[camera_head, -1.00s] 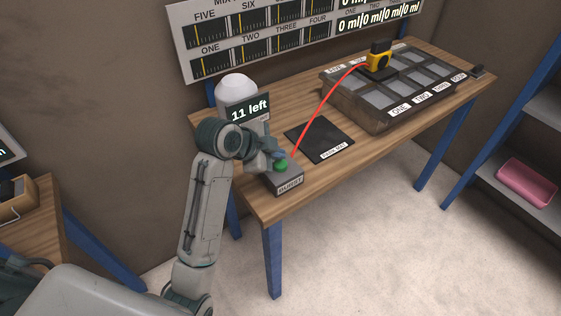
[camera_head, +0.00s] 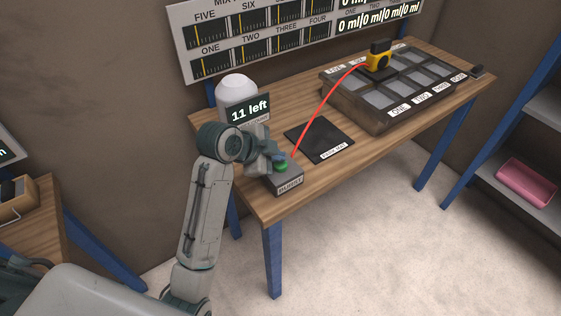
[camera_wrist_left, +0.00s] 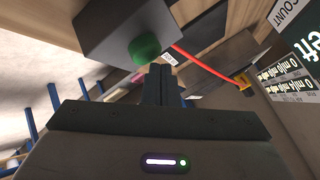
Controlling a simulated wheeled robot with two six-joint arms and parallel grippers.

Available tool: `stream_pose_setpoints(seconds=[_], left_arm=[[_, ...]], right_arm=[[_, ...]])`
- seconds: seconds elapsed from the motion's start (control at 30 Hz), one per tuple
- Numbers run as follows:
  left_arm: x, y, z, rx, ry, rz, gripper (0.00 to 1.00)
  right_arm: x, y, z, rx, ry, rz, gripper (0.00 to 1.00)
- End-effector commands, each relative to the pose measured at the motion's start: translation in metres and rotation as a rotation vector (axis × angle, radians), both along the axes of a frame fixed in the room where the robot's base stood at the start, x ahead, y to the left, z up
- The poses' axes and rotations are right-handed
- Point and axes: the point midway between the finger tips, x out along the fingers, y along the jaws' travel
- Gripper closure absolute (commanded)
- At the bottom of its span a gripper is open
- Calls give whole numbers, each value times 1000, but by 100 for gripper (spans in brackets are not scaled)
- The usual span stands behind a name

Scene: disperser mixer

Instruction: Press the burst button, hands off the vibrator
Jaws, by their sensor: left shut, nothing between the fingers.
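The burst button is a grey box (camera_head: 286,181) labelled BURST with a green button on top (camera_head: 281,169), at the near left corner of the wooden table. My left gripper (camera_head: 275,158) is shut and empty, right at the green button in the head view. In the left wrist view, the shut fingers (camera_wrist_left: 161,84) lie just beside the green button (camera_wrist_left: 145,50); whether they touch it I cannot tell. The yellow vibrator (camera_head: 379,58) stands on the tray of compartments, apart from my gripper, with a red cable running to the box. My right gripper is not in view.
A white dispenser (camera_head: 236,92) with an "11 left" sign stands behind my left wrist. A black mat (camera_head: 320,141) lies to the right of the box. The compartment tray (camera_head: 376,119) fills the table's far right. A pink bin (camera_head: 527,183) sits on a shelf.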

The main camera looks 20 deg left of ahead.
Motion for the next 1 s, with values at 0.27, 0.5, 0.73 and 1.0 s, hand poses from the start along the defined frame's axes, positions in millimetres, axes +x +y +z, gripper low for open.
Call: stream_pose_setpoints(seconds=[0.27, 0.5, 0.73, 1.0], left_arm=[[0, 0, -1, 0, 0, 0, 100], [0, 0, -4, 0, 1, -1, 100], [0, 0, -7, 0, 1, -1, 100], [0, 0, -11, 0, 1, -1, 100]], right_arm=[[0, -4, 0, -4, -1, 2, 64], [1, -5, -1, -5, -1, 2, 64], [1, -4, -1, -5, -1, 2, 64], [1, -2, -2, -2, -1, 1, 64]])
